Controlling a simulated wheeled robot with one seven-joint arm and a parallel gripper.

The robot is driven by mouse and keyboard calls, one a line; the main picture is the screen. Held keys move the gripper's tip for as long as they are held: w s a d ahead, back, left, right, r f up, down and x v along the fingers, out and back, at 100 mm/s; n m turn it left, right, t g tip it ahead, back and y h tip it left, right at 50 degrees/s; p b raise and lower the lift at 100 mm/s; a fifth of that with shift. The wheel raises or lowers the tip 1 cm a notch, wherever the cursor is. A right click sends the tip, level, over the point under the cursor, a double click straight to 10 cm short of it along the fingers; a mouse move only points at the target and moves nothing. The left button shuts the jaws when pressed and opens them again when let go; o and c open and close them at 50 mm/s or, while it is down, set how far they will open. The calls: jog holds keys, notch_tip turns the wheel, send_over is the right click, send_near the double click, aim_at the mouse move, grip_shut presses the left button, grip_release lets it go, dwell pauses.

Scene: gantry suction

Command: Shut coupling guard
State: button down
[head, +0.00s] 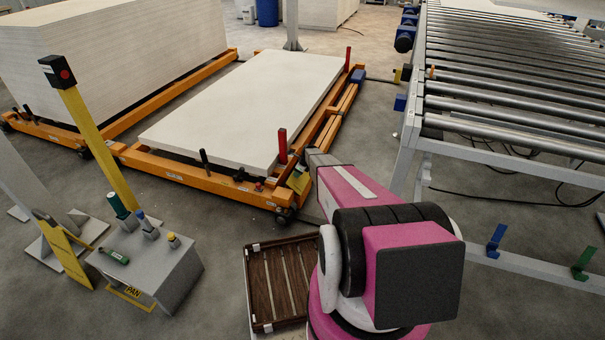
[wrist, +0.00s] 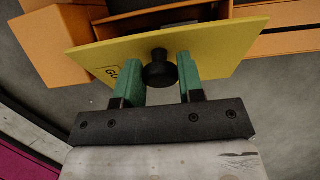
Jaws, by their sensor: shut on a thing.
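The coupling guard is a flat yellow plate (wrist: 225,45) with a black knob (wrist: 160,72), filling the upper middle of the wrist view. Dark lettering on it is partly cut by a finger. My gripper (wrist: 159,68) has its two green fingers either side of the knob and is shut on it. Behind the plate is an orange frame with a dark opening (wrist: 170,17), partly covered by the plate. In the head view the yellow guard (head: 299,181) shows at the near right corner of the orange cart; my arm hides the gripper there.
The orange cart (head: 190,172) carries a large pale board (head: 245,105). A red-topped post (head: 282,145) stands beside the guard. A roller conveyor (head: 500,85) is at right, a grey control box (head: 150,262) at left, and a slatted wooden crate (head: 262,290) in front.

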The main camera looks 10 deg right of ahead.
jog(key=a+f+g+h, duration=0.1)
jog(key=w+a+f+g+h, duration=0.1)
jog(key=h, duration=0.1)
jog(key=shift+w, duration=0.3)
jog(key=shift+w+a+f+g+h, duration=0.15)
jog(key=shift+a+f+g+h, duration=0.2)
jog(key=shift+f+h, duration=0.2)
jog(key=shift+w+a+f+g+h, duration=0.1)
jog(key=shift+a+f+g+h, duration=0.1)
jog(key=shift+f+g+h, duration=0.3)
jog(key=c, duration=0.8)
grip_release()
jog(key=shift+o, duration=0.2)
jog(key=shift+r, duration=0.1)
notch_tip(320, 180, up, 11)
jog(key=a, duration=0.1)
jog(key=shift+w+a+f, duration=0.15)
jog(key=shift+w+f, duration=0.05)
jog(key=shift+w, duration=0.2)
